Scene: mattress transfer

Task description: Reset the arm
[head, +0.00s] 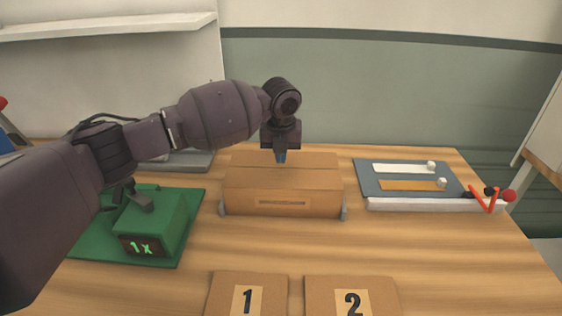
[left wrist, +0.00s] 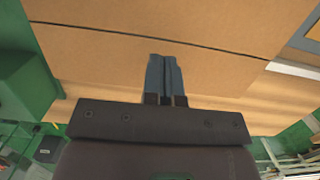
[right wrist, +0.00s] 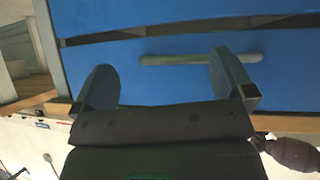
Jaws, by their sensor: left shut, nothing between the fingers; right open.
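My left arm reaches in from the left in the head view, and its gripper (head: 281,156) points down over the top of a brown box (head: 283,181). In the left wrist view the gripper's fingers (left wrist: 166,80) are together with nothing between them, in front of the box's brown top (left wrist: 210,25), which has a dark seam across it. I cannot tell whether the tips touch the box. My right gripper (right wrist: 165,85) is out of the head view. In the right wrist view its fingers are wide apart and empty, before a blue surface (right wrist: 180,75) with a pale handle-like bar (right wrist: 200,59).
A green device (head: 152,225) reading "1x" stands left on the wooden table (head: 420,250). Cards marked 1 (head: 247,298) and 2 (head: 352,300) lie at the front. A grey panel with strips (head: 365,180) and a red piece (head: 485,199) are at right. The front right table is clear.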

